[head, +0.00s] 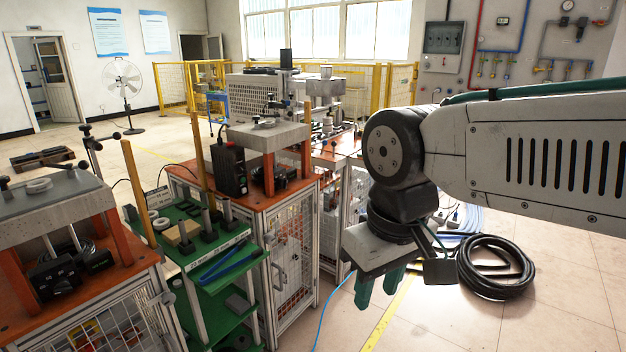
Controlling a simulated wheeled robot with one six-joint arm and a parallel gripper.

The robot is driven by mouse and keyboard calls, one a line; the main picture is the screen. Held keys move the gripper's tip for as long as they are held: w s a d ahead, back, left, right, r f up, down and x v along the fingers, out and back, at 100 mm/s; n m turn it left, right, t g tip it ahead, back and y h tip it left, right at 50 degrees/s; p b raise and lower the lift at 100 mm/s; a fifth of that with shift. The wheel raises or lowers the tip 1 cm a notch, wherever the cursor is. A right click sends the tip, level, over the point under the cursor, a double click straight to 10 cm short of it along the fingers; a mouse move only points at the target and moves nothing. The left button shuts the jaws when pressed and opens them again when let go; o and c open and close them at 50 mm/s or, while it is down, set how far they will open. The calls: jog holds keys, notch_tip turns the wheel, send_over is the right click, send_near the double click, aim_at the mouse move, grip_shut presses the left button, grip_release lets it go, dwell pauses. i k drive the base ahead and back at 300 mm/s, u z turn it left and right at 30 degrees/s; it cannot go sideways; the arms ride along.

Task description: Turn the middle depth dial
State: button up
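My gripper (378,296) hangs at right of centre in the head view, pointing down, with two teal fingers apart and nothing seen between them. It is over the floor, to the right of the orange-topped middle bench (205,182). On that bench stand a tall black control box (228,168) and a low black unit (272,178) under a grey raised plate. Another black unit with knobs (58,274) sits on the left bench. I cannot pick out the middle depth dial for certain; the knobs are too small to read.
A green shelf cart (205,262) with small parts stands between the benches. Coiled black hose (495,268) lies on the floor at right. Yellow fencing (375,92) closes the back. Floor at front right is clear.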

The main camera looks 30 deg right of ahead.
aim_at(280, 183)
jog(key=z, duration=0.3)
jog(key=i, duration=1.4)
jog(key=u, duration=0.45)
